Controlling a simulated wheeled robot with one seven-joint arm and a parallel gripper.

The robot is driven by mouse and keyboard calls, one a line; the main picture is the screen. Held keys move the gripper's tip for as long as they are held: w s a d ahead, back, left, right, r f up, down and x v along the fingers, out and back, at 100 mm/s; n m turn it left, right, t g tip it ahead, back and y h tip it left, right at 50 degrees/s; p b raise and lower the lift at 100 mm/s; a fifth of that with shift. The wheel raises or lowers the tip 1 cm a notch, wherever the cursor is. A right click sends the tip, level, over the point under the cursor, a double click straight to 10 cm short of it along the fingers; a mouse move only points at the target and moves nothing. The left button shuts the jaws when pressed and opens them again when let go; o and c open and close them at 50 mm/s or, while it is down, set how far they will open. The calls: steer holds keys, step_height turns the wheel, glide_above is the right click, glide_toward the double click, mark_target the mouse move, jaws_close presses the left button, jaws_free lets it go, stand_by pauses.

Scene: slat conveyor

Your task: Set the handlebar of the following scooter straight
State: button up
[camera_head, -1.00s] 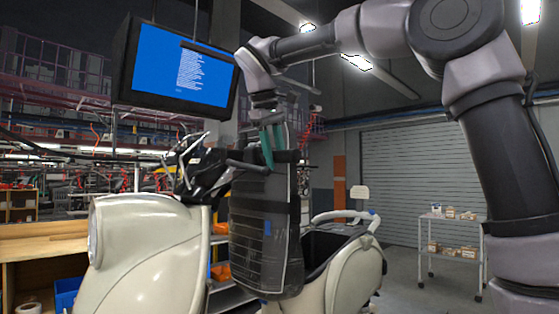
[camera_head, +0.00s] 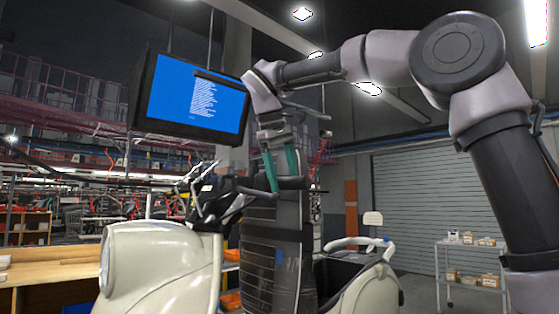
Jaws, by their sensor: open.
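A cream scooter stands at lower left, its front body (camera_head: 165,265) facing left. Its black handlebar (camera_head: 212,200) sits on top, with thin levers and stalks rising from it. One dark grip end (camera_head: 257,191) reaches right toward my gripper. My gripper (camera_head: 281,170) points down from the arm with two green fingers spread apart. The left finger is by the grip end; I cannot tell whether it touches. Nothing shows held between the fingers. The handlebar's far side is partly hidden, so its exact angle is hard to judge.
A hanging monitor (camera_head: 195,97) with a blue screen is close to the left of my wrist. A cream scooter rear with a pale rail (camera_head: 358,243) stands at right. A wooden bench (camera_head: 50,272) is at left, a white trolley (camera_head: 470,262) at far right.

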steer(key=v, duration=0.9)
steer(key=shift+r, duration=0.2)
steer(key=d+f+m, duration=0.1)
steer(key=d+f, duration=0.2)
steer(key=d, duration=0.8)
steer(key=s+d+f+m+t+y, duration=0.1)
steer(key=s+d+f+m+y, duration=0.1)
steer(key=s+d+f+m, duration=0.3)
steer(key=s+d+f+m+t+y, duration=0.2)
steer(key=s+d+f+m, duration=0.4)
steer(key=d+f, duration=0.7)
steer(key=shift+f+m, duration=0.7)
steer(key=shift+f, duration=1.7)
steer(key=shift+d, duration=0.1)
